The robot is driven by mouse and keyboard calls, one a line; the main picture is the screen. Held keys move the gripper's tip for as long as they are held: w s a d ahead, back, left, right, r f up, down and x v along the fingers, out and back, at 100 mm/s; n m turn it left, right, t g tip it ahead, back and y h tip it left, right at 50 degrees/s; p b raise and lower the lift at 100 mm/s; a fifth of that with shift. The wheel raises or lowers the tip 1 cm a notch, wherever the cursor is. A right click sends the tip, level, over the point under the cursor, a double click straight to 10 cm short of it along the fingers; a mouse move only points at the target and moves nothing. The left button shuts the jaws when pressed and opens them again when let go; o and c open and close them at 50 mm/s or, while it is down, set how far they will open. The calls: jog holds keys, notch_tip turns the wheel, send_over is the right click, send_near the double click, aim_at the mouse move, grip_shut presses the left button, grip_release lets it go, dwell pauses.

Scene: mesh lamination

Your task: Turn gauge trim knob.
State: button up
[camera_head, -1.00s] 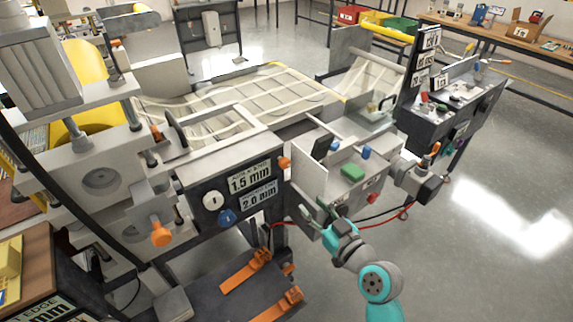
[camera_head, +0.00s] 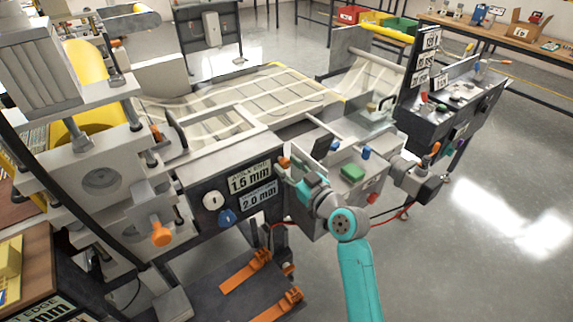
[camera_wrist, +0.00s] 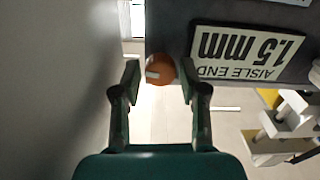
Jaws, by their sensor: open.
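The small round orange knob (camera_head: 283,161) sits at the right end of the grey gauge panel, beside the "1.5 mm" label (camera_head: 249,178). In the wrist view the orange knob (camera_wrist: 160,66), with a pale mark on its face, lies between or just beyond my fingertips; the depth is hard to tell. My gripper (camera_head: 286,172) is open, with its tips close to the knob. In the wrist view one finger of my gripper (camera_wrist: 159,82) is on each side of the knob, with nothing clearly held.
A white dial (camera_head: 213,200) and a blue knob (camera_head: 227,217) are on the panel to the left. A larger orange knob (camera_head: 160,235) is farther left. Open floor (camera_head: 500,225) lies farther right.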

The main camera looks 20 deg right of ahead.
jog(key=shift+w+a, duration=0.2)
jog(key=shift+w, duration=0.35)
grip_shut()
jog(key=shift+m, duration=0.7)
grip_release()
jog(key=v, duration=1.2)
